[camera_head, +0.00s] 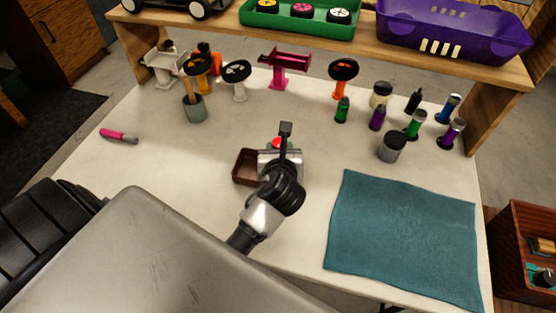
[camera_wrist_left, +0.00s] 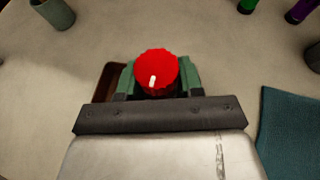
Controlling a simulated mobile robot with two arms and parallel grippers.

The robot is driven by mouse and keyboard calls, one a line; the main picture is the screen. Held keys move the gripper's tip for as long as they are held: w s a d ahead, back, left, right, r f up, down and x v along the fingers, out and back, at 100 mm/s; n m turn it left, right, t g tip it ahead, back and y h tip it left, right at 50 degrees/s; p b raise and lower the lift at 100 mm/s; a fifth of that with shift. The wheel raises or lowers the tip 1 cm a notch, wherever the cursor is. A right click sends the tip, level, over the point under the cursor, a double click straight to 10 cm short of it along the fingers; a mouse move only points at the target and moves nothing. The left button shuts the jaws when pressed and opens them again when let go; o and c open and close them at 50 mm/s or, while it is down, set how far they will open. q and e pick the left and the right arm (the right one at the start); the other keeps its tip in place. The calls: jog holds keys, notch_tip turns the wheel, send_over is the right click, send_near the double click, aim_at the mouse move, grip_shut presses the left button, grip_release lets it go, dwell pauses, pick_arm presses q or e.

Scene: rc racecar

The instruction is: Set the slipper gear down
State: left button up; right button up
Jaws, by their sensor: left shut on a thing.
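The slipper gear (camera_wrist_left: 157,72) is a red round piece with a toothed edge and a white mark on its face. In the left wrist view it sits between the green finger pads of my left gripper (camera_wrist_left: 157,84), which is shut on it. In the head view only a small red part of the gear (camera_head: 277,143) shows beside my left gripper (camera_head: 277,150), with the wrist hiding the rest. A small brown tray (camera_head: 246,168) lies just left of the gripper, partly hidden by it. I cannot tell the gear's height above the table.
A teal mat (camera_head: 402,235) covers the right front of the white table (camera_head: 200,165). Several bottles and a grey jar (camera_head: 391,147) stand at the right. A grey-green cup (camera_head: 194,108), a pink tool (camera_head: 119,136) and several steering-wheel-like stands line the back and left.

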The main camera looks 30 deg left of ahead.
pick_arm(q)
jog(key=shift+w+a+f, duration=0.15)
jog(key=shift+a+f, duration=0.2)
jog(key=shift+f, duration=0.05)
notch_tip(320, 180, down, 4)
jog(key=shift+r+b, duration=0.15)
jog(key=shift+b, duration=0.4)
jog(key=o, duration=1)
jog(key=shift+c, duration=0.2)
jog(key=shift+d+r, duration=0.1)
jog(key=shift+d, duration=0.05)
jog(key=v, duration=1.2)
jog(key=shift+p, duration=0.45)
